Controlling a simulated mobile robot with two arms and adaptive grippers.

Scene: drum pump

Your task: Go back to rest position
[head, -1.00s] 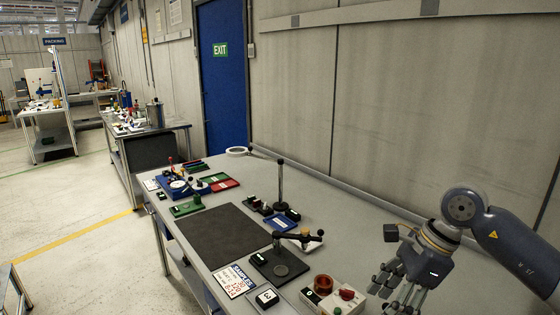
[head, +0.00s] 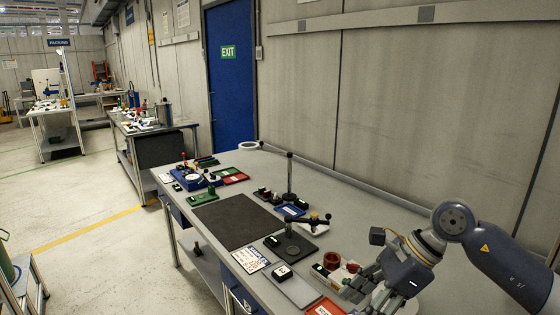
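My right gripper (head: 368,292) is in the lower right of the head view, at the end of my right arm. Its fingers look spread and I see nothing held in them. It is over the near right part of the workbench (head: 345,215), close to a control box with a red-brown ring (head: 332,261). A pale round surface shows partly behind the fingers. My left gripper is not in view.
The bench holds a dark mat (head: 238,221), a stand with a black post (head: 289,178), a sample sign (head: 250,259) and a red-edged label (head: 326,308). A blue door (head: 230,100) and grey wall stand behind. Open floor (head: 80,215) lies to the left.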

